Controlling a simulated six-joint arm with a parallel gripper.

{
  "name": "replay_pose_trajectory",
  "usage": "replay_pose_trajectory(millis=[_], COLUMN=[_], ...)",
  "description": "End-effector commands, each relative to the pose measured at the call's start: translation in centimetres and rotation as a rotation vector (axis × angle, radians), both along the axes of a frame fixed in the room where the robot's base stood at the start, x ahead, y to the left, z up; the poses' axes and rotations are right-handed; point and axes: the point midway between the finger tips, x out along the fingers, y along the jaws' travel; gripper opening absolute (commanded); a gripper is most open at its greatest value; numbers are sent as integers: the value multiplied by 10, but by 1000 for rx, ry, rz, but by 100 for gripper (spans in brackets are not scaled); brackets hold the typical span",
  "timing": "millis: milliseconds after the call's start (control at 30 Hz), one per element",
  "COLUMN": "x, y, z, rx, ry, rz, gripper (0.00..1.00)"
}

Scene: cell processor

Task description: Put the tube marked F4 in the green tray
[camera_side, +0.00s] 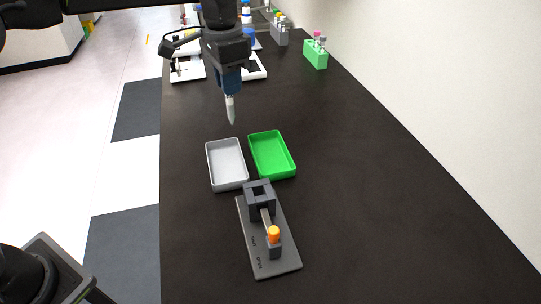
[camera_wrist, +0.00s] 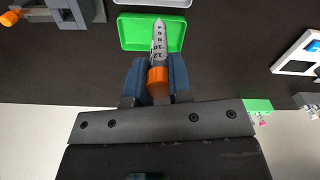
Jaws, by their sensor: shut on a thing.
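My gripper (camera_side: 230,84) is shut on a tube (camera_side: 231,109), held in the air behind the trays with its pale conical tip pointing down. In the wrist view the tube (camera_wrist: 158,42) has an orange cap (camera_wrist: 158,82) and printed graduations. I cannot read an F4 mark on it. The green tray (camera_side: 286,172) lies empty on the dark counter. In the wrist view the green tray (camera_wrist: 129,38) shows behind the tube.
A grey tray (camera_side: 226,184) lies just left of the green one. A green rack (camera_side: 316,57) with tubes stands at the back right, with a grey rack (camera_side: 280,37) behind it. White devices (camera_side: 186,71) stand at the back left. The counter's right side is clear.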

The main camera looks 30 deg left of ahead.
Motion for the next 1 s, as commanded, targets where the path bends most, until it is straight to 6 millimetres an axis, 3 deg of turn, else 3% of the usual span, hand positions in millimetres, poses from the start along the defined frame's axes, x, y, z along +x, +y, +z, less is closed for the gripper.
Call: replay_pose_trajectory(millis=[133,600,800,1000], x=[5,8,8,8], y=[-7,-100,-110,-110], z=[-11,-67,-76,-104], rx=[-1,-1,1,0], ry=[-1,-1,0,1], rz=[9,8,11,11], gripper=[0,0,0,0])
